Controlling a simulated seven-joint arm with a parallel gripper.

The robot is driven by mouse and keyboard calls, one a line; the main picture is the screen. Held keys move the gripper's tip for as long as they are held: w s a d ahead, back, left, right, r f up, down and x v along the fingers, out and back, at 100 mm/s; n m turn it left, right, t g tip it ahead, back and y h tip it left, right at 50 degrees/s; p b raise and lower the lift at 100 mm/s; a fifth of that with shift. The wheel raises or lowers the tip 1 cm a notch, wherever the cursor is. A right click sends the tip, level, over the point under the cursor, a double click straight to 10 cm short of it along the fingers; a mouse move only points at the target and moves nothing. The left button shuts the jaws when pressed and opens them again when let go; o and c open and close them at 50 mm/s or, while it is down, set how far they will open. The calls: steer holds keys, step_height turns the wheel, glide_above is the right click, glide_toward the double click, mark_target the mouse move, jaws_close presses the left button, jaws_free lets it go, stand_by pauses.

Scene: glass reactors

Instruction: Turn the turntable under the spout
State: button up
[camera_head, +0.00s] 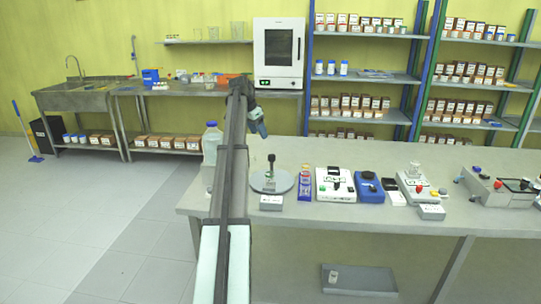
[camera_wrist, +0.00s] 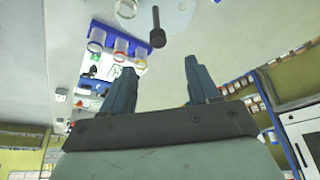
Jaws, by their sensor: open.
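The turntable (camera_head: 284,183) is a pale round disc on the grey bench, just right of my arm in the head view. A dark upright knob or handle (camera_head: 271,159) stands on it, with a small greenish thing at its foot. The disc's edge shows at the top of the wrist view (camera_wrist: 180,22), where the dark handle (camera_wrist: 157,28) lies beyond my fingertips. My gripper (camera_head: 262,131) is open and empty, above and behind the turntable, apart from the handle. Its two blue-grey fingers (camera_wrist: 159,68) are spread in the wrist view. I cannot make out a spout clearly.
A large blue-capped bottle (camera_head: 211,146) stands left of my arm. A small label block (camera_head: 271,203) sits in front of the turntable. A blue-purple rack (camera_head: 304,184), a white device (camera_head: 335,186) and a blue device (camera_head: 369,188) stand to its right. Bench behind these is clear.

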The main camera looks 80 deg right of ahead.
mark_target(271, 155)
steer(key=x, duration=1.3)
steer(key=shift+s+d+f, duration=0.2)
steer(key=shift+s+d, duration=0.05)
steer(key=shift+s, duration=0.3)
jaws_close()
